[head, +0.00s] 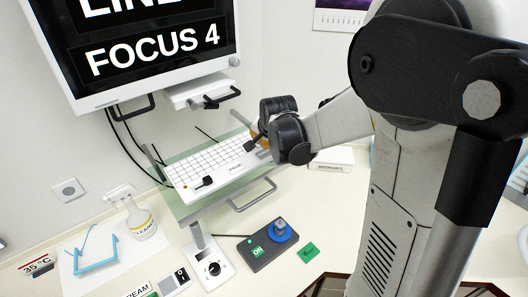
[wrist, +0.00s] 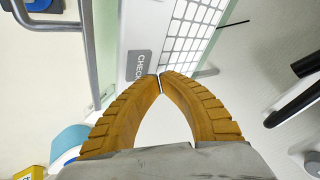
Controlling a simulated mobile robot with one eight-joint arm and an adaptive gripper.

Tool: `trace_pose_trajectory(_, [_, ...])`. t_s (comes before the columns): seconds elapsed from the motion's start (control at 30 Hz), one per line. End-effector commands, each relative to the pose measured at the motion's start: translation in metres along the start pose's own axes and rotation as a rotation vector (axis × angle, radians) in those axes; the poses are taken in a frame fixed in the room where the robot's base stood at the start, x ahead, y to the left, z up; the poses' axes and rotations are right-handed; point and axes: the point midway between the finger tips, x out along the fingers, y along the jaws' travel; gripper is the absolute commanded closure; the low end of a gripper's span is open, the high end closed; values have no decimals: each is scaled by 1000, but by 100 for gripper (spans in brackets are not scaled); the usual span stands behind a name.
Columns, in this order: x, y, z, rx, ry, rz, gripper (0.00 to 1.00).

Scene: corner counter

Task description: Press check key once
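The grey check key (wrist: 138,66) shows in the wrist view at the near end of the white keyboard (wrist: 150,22), its lettering partly cut off by my finger. My gripper (wrist: 160,76) has orange ribbed fingers with the tips together and nothing between them. The tips appear just beside the key's edge; I cannot tell whether they touch it. In the head view the white keyboard (head: 205,170) lies tilted on a glass-like shelf, and my gripper (head: 256,138) is over its right end.
A screen (head: 145,45) reading "FOCUS 4" hangs above the keyboard. A grey handle (head: 254,197) sticks out at the shelf's front.

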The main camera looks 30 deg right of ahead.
Motion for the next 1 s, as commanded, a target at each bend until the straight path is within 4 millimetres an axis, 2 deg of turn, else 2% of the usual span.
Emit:
trace_pose_trajectory(0.4, [-34,-18,-18,0,0,0,100])
trace_pose_trajectory(1.0, [-35,-19,-19,0,0,0,100])
